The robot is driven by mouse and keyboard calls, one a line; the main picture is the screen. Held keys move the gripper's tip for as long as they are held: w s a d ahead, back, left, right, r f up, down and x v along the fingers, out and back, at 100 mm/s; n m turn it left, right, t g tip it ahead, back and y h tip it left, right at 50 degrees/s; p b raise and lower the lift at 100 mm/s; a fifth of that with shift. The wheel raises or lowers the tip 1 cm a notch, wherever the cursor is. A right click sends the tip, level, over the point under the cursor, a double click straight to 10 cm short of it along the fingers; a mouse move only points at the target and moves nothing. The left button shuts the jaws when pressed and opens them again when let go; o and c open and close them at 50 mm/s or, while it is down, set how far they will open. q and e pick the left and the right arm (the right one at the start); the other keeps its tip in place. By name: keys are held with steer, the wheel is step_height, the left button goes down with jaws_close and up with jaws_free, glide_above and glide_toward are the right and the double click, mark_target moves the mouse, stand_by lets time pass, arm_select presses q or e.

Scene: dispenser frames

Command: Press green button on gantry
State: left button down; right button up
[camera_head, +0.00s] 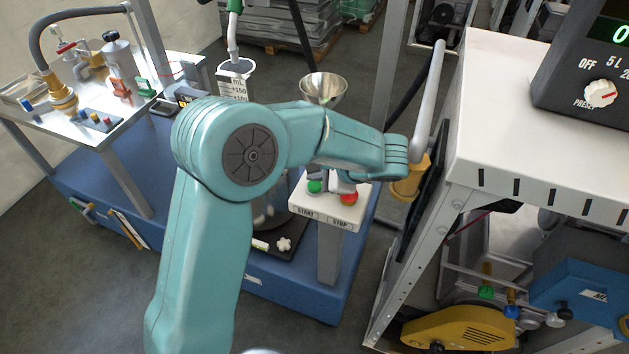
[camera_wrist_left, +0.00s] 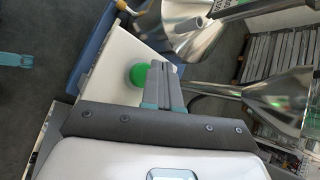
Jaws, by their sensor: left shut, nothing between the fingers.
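The green button (camera_head: 315,187) sits on a white panel (camera_head: 308,208) marked START and STOP, on a grey post. A red button (camera_head: 349,197) is to its right. My teal left arm crosses the head view in front of the panel, and its wrist hides most of the left gripper there. In the left wrist view my left gripper (camera_wrist_left: 160,70) is shut and empty. Its fingertips are right beside the green button (camera_wrist_left: 138,75) and overlap its edge in the picture. I cannot tell whether they touch it. My right gripper is not in view.
A metal funnel (camera_head: 323,88) and a graduated container (camera_head: 236,70) stand behind my arm. A white cabinet (camera_head: 500,110) with a dark display unit (camera_head: 585,75) is close on the right. A table of fittings (camera_head: 115,125) is at the left.

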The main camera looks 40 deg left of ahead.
mark_target(317, 187)
arm_select(q)
steer(key=shift+r, duration=0.1)
step_height(317, 187, up, 5)
steer(key=p, duration=0.3)
steer(key=shift+p, duration=0.3)
stand_by(0.3)
stand_by(0.6)
